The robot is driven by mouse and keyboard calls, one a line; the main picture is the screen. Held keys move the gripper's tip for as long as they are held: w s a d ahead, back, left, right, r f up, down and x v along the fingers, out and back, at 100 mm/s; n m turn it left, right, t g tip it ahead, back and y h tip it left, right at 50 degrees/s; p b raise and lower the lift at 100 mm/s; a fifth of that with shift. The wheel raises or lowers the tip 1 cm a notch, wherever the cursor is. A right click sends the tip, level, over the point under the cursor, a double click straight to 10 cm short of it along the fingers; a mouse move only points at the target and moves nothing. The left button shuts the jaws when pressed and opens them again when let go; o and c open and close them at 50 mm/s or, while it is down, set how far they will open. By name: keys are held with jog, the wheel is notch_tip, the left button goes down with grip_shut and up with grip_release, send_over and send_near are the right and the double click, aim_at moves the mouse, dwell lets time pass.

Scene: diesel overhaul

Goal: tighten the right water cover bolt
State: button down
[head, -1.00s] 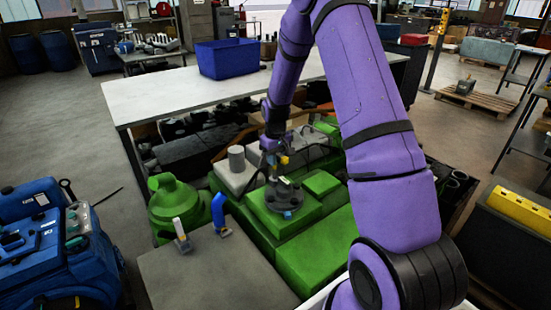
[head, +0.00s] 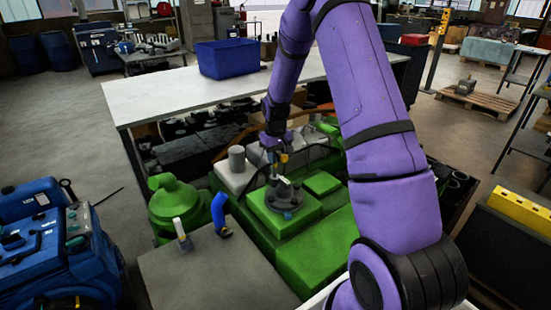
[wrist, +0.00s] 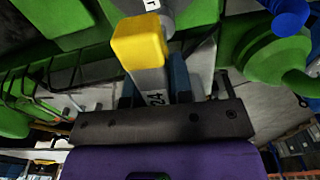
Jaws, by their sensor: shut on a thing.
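My gripper (wrist: 153,88) is shut on a grey tool (wrist: 152,76) with a yellow end and the mark 24 in the wrist view. In the head view my gripper (head: 277,156) points down above a dark round cover (head: 284,197) on a green engine block (head: 263,213). A pale part of the tool shows just above the cover. I cannot tell whether the tool touches the cover or a bolt. The right water cover bolt cannot be picked out in either view.
A grey cylinder (head: 236,158) stands behind the cover. A green rounded housing (head: 174,208) is at the left. A white bench (head: 160,95) lies behind.

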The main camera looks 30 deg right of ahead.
jog(key=shift+r, duration=1.35)
jog(key=shift+r, duration=3)
jog(key=shift+s, duration=0.1)
jog(key=s+a, duration=0.2)
jog(key=s, duration=0.4)
jog(key=shift+s, duration=0.25)
